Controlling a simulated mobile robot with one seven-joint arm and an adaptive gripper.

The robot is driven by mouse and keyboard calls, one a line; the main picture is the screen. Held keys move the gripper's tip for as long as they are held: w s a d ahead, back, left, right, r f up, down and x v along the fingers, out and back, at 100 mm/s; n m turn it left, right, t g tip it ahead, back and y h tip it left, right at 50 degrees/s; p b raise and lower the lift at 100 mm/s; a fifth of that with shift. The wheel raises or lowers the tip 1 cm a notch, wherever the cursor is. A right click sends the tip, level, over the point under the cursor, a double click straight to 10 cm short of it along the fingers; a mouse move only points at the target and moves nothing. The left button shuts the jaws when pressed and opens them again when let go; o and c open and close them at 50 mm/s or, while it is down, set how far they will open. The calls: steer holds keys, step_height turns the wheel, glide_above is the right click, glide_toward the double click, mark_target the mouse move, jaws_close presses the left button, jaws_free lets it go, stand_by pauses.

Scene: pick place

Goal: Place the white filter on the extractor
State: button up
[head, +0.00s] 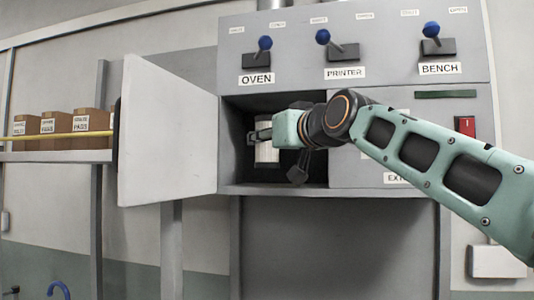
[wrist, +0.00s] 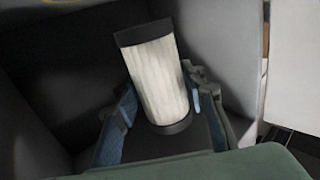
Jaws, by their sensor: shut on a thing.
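The white filter (head: 266,152) is a pleated white cylinder, roughly upright in the dark open compartment of the grey extractor cabinet (head: 231,60). In the wrist view the filter (wrist: 158,78) shows black caps at both ends and stands between the two fingers. My gripper (head: 262,135) reaches into the compartment from the right and is shut on the filter; its fingers also show in the wrist view (wrist: 160,92). A label starting "EXT" at the cabinet's lower right is partly hidden by my arm. Whether the filter touches a seat cannot be told.
The compartment's white door (head: 165,135) hangs open to the left. Blue-knobbed levers (head: 322,38) line the panel above, labelled OVEN, PRINTER and BENCH. A red switch (head: 465,126) is at the right. A shelf with brown boxes (head: 88,119) is at the far left.

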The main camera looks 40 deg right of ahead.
mark_target(272, 156)
steer(key=shift+w+f+b, duration=0.15)
steer(key=shift+f, duration=0.5)
steer(key=shift+w+f+b, duration=0.15)
steer(key=shift+f, duration=0.95)
steer(key=shift+f, duration=0.15)
steer(key=o, duration=1.2)
